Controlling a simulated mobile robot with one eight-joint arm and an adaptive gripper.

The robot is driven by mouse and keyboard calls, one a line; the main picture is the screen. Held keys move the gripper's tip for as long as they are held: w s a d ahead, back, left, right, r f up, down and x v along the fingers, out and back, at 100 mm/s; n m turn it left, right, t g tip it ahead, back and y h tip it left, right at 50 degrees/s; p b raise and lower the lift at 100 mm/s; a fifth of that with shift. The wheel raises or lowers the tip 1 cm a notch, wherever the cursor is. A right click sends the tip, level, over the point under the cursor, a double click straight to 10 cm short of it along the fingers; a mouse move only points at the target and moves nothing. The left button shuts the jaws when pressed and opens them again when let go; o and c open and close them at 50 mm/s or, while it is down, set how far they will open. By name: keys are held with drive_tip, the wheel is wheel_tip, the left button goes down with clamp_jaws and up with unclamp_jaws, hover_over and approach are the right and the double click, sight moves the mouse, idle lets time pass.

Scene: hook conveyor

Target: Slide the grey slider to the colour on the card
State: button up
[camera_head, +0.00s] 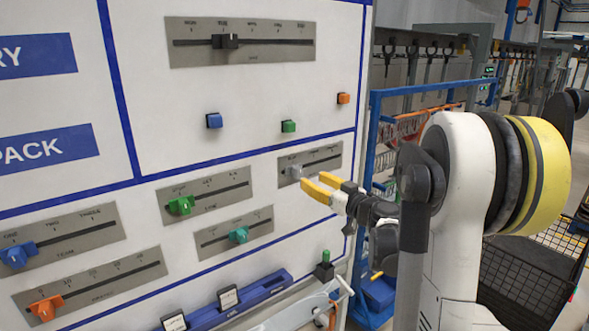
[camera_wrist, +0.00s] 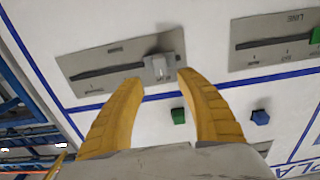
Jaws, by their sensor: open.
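The grey slider (camera_head: 295,171) stands at the left end of the slot on a small grey plate (camera_head: 324,159) in the head view. In the wrist view the grey slider (camera_wrist: 158,68) shows at the right end of its slot. My gripper (camera_head: 320,187) has its yellow fingers apart, just right of and below the slider. In the wrist view my gripper (camera_wrist: 160,80) has the slider in line with the gap between its fingertips. I cannot tell whether they touch it. Two small cards, one (camera_head: 228,297) and another (camera_head: 174,321), stand in a blue holder; their print is unreadable.
Other sliders sit on the white panel: black (camera_head: 225,41), green (camera_head: 181,205), teal (camera_head: 239,235), blue (camera_head: 18,255) and orange (camera_head: 46,308). Blue (camera_head: 214,120), green (camera_head: 288,126) and orange (camera_head: 343,98) blocks stick out above the grey slider's plate.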

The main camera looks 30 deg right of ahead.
sight(300, 173)
drive_tip(key=w, duration=0.8)
drive_tip(key=shift+w+a, duration=0.1)
drive_tip(key=shift+a, duration=0.25)
clamp_jaws()
